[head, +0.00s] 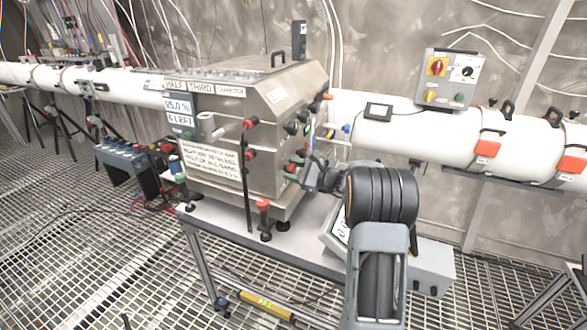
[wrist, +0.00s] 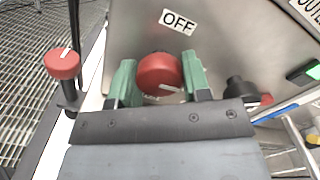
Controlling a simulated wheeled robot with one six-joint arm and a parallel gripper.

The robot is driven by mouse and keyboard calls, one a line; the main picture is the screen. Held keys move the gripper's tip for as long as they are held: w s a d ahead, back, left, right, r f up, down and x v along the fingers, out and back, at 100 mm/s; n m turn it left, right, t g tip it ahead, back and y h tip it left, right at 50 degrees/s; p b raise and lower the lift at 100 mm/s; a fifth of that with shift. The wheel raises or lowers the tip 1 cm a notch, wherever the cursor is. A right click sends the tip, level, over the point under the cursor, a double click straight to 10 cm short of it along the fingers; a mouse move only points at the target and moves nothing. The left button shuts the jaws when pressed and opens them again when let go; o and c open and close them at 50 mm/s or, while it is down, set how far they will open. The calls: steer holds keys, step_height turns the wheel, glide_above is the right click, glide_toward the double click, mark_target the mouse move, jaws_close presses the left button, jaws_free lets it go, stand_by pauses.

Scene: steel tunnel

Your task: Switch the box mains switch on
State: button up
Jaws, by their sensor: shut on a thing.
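The steel box (head: 285,105) stands on a grey table in the middle of the head view. In the wrist view, a red round knob (wrist: 160,74) with a white mark sits on the box's steel face, just below an OFF label (wrist: 178,21). The mark runs roughly sideways, towards the right finger. My gripper (wrist: 158,72) has its green fingers on either side of this knob and is shut on it.
In the wrist view, another red knob (wrist: 62,64) stands at the left, and a black knob (wrist: 240,89) is close right of my fingers. A grey control box (head: 448,78) sits on the white pipe (head: 390,135) behind. Grating floor is open at the left front.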

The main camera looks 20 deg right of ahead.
stand_by(0.5)
steer(key=o, duration=0.9)
steer(key=b+v, duration=0.1)
steer(key=v, duration=1.3)
steer(key=shift+w+a, duration=0.1)
